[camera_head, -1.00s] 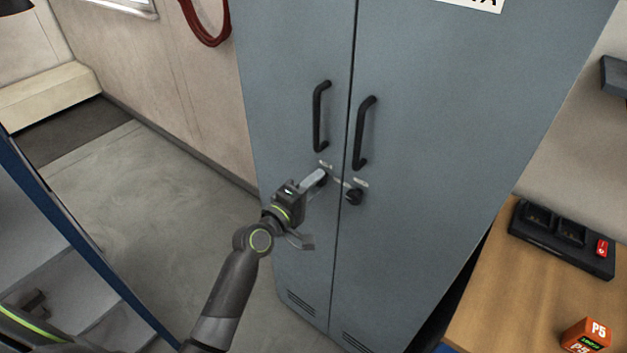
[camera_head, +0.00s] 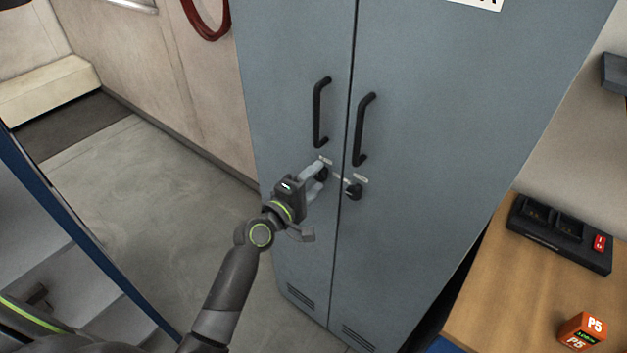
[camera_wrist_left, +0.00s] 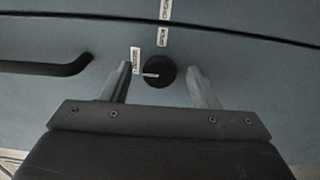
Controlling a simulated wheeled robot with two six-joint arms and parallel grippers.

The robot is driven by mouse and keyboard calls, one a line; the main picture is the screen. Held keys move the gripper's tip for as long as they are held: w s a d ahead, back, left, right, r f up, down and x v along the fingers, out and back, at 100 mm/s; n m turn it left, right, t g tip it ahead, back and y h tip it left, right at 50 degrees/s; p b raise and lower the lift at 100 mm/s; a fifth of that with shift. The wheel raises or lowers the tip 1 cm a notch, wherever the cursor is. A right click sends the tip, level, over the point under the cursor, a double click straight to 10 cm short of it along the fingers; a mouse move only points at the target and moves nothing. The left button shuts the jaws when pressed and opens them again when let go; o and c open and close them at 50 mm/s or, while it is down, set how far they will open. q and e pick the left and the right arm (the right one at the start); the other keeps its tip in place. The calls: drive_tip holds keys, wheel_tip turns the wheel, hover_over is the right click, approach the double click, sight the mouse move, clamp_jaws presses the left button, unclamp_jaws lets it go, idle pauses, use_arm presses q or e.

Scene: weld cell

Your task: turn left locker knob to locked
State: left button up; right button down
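The left locker knob (camera_head: 321,174) is a round black knob on the left grey door, below its handle. In the left wrist view the knob (camera_wrist_left: 160,73) carries a short white mark pointing left, toward a small white label (camera_wrist_left: 135,60) beside it. A second label (camera_wrist_left: 162,38) sits at the knob's far side; the lettering is too small to read surely. My left gripper (camera_head: 318,177) is open at the knob. In the wrist view its fingertips (camera_wrist_left: 158,72) stand on either side of the knob with visible gaps. My right gripper is out of view.
The right door has its own black knob (camera_head: 353,191) close by. Black bar handles (camera_head: 321,112) and (camera_head: 364,130) stand out above the knobs. A wooden bench (camera_head: 500,290) at right holds a black charger (camera_head: 560,235) and an orange box (camera_head: 583,331). Floor at left is clear.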

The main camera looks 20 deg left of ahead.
use_arm(q)
drive_tip(key=shift+s+a+f, duration=0.1)
drive_tip(key=shift+s+a, duration=0.1)
drive_tip(key=shift+s, duration=0.25)
drive_tip(key=b+v, duration=0.4)
drive_tip(key=v, duration=1.2)
drive_tip(key=shift+s, duration=0.25)
drive_tip(key=s+a+f+m+g+y+b, duration=0.1)
drive_tip(key=a+f+g+y, duration=0.15)
drive_tip(key=f, duration=0.85)
drive_tip(key=s+a+f+m+g+y+b, duration=0.1)
drive_tip(key=s+a+f+m+g, duration=0.15)
drive_tip(key=f, duration=0.95)
drive_tip(key=a+f+m+g+y+b, duration=0.1)
drive_tip(key=a+f+g+y, duration=0.15)
drive_tip(key=f, duration=0.85)
drive_tip(key=s+f+m+g+b, duration=0.1)
drive_tip(key=s+f+m+g, duration=0.3)
drive_tip(key=s+f, duration=0.9)
drive_tip(key=s+f+m+g+y+b, duration=0.1)
drive_tip(key=s+f+m+g, duration=0.3)
drive_tip(key=s+f, duration=0.9)
drive_tip(key=s+m, duration=0.1)
drive_tip(key=s, duration=0.4)
drive_tip(key=shift+f, duration=0.2)
